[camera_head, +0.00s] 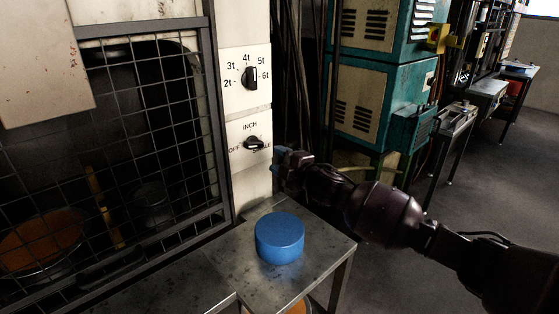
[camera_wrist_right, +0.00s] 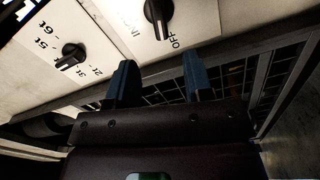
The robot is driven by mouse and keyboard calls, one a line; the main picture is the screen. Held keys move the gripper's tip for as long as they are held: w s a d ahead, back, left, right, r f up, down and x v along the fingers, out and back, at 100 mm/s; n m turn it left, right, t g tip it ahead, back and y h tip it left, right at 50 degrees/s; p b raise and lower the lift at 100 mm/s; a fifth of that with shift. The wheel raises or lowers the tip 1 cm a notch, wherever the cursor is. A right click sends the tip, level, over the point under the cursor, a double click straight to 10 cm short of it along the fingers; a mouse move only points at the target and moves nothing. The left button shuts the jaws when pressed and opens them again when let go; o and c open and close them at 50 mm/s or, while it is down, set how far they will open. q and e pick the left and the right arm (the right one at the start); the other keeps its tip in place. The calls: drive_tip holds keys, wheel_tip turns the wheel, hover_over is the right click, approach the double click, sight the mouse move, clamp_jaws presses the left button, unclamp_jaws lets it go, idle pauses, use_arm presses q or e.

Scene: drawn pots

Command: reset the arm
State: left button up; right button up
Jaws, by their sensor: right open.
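My right arm comes in from the right in the head view. Its gripper (camera_head: 279,161) is beside the white control panel (camera_head: 234,95), just right of and below the lower black knob (camera_head: 253,143). In the right wrist view the two blue fingers of the gripper (camera_wrist_right: 158,76) stand apart with nothing between them. The lower knob (camera_wrist_right: 158,12) is beyond the fingertips there, with a visible gap. The upper knob (camera_wrist_right: 73,54) is at the left of that view; it also shows in the head view (camera_head: 250,78). My left gripper is not in view.
A wire mesh guard (camera_head: 120,150) fills the left side. Teal machine cabinets (camera_head: 378,100) stand behind the arm. Open floor (camera_head: 480,200) lies at the right.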

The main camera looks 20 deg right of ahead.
drive_tip(key=shift+m, duration=0.3)
drive_tip(key=s+a+f+m, duration=0.1)
drive_tip(key=s+f+m, duration=0.2)
drive_tip(key=s+a+f+m+h, duration=0.1)
drive_tip(key=s+f+m, duration=0.2)
drive_tip(key=s, duration=0.1)
drive_tip(key=s+a+f+m, duration=0.1)
drive_tip(key=s+f+m, duration=0.2)
drive_tip(key=s, duration=0.1)
drive_tip(key=shift+s+f+g+h, duration=0.25)
drive_tip(key=shift+g+h, duration=0.05)
drive_tip(key=shift+h, duration=0.1)
drive_tip(key=s+d+f+m+g+h, duration=0.2)
drive_tip(key=s+f+m, duration=0.2)
drive_tip(key=s+f, duration=0.5)
drive_tip(key=s+d+f+m+g+h, duration=0.2)
drive_tip(key=s+f, duration=0.8)
drive_tip(key=s, duration=0.7)
drive_tip(key=d+m, duration=0.1)
drive_tip(key=m, duration=0.1)
drive_tip(key=shift+s+f+m+g+h, duration=0.25)
drive_tip(key=shift+m+g+h, duration=0.05)
